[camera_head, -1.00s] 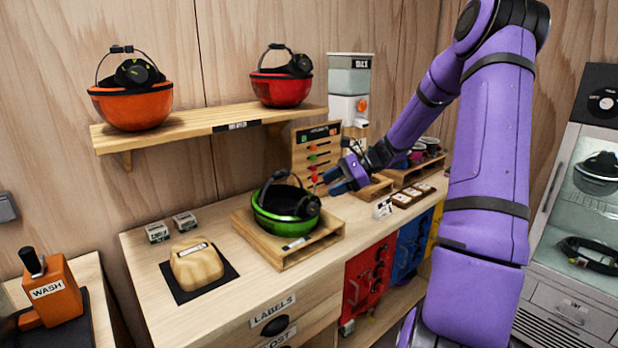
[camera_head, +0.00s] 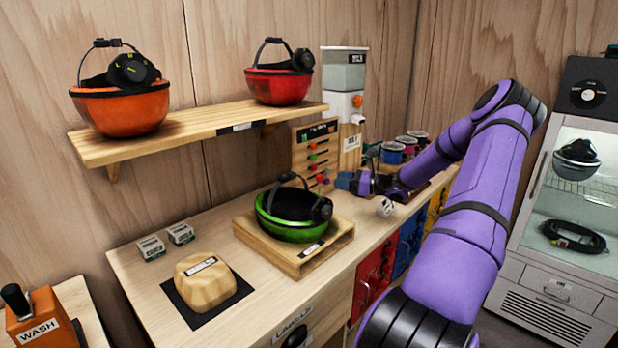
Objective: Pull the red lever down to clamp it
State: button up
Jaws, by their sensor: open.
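An upright wooden board (camera_head: 314,156) with several small coloured knobs stands at the back of the workbench. A small red knob (camera_head: 313,170) shows on it; I cannot tell whether this is the red lever. No other red lever can be made out. My gripper (camera_head: 343,181), with blue fingers, is open just right of the board's lower part, above the bench. It looks empty. The fingers are small in view, and whether they touch anything cannot be told. My purple arm hides part of the bench's right side.
A green helmet (camera_head: 289,217) sits on a wooden stand (camera_head: 283,258) in front of the board. A dispenser (camera_head: 345,85) stands behind my gripper. A shelf (camera_head: 190,136) holds an orange helmet (camera_head: 122,107) and a red helmet (camera_head: 277,86).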

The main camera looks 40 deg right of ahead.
aim_at(319, 188)
jog(key=x, duration=0.9)
jog(key=shift+w+a, duration=0.2)
jog(key=shift+w, duration=0.05)
jog(key=shift+c, duration=0.4)
grip_shut()
